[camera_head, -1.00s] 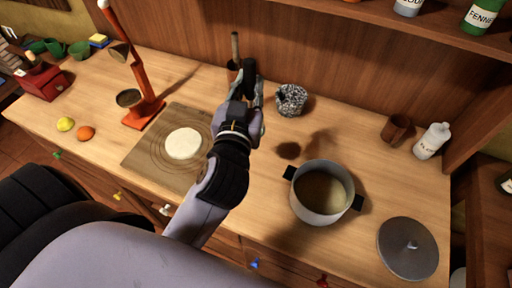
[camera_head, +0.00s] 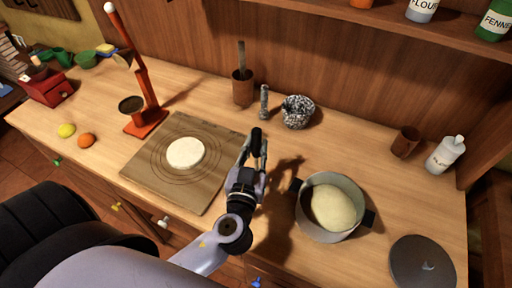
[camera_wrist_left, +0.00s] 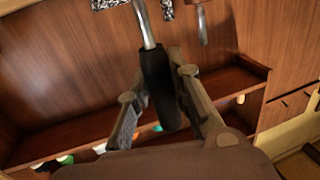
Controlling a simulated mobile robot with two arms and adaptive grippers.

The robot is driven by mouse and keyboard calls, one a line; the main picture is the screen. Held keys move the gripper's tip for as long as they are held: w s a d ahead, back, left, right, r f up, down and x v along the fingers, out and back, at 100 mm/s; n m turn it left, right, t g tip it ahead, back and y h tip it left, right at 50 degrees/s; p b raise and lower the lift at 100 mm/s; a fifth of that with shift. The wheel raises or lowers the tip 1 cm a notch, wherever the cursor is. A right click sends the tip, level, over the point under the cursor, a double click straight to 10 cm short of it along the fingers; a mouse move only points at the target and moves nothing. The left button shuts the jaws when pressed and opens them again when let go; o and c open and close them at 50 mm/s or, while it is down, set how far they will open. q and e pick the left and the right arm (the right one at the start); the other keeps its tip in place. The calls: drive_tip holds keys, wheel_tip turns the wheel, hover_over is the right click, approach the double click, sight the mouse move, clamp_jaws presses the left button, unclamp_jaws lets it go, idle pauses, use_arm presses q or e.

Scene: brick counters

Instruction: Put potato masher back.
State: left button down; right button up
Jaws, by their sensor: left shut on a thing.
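My left gripper (camera_head: 254,152) is shut on the potato masher, whose black handle (camera_head: 257,136) sticks up between the fingers in the head view. It is held above the counter, between the board and the pot. In the left wrist view the black handle (camera_wrist_left: 158,85) lies between the fingers, and its metal shaft (camera_wrist_left: 144,24) runs out of the top edge. The masher's head is hidden. A brown utensil crock (camera_head: 242,92) with one upright utensil stands at the wall, beyond the gripper. My right gripper is not in view.
A pot (camera_head: 325,235) with a pale mass stands right of my gripper. A board (camera_head: 205,190) with a pale disc lies left. A speckled grey bowl (camera_head: 298,112) and a small upright grey piece (camera_head: 264,101) stand behind. A lid (camera_head: 420,262) lies front right.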

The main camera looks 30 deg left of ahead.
use_arm(q)
drive_tip(key=shift+f+b, duration=0.25)
drive_tip(key=shift+b, duration=0.05)
drive_tip(key=c, duration=1.5)
unclamp_jaws()
drive_tip(key=shift+r, duration=0.1)
drive_tip(key=shift+o, duration=0.2)
drive_tip(key=shift+r, duration=0.1)
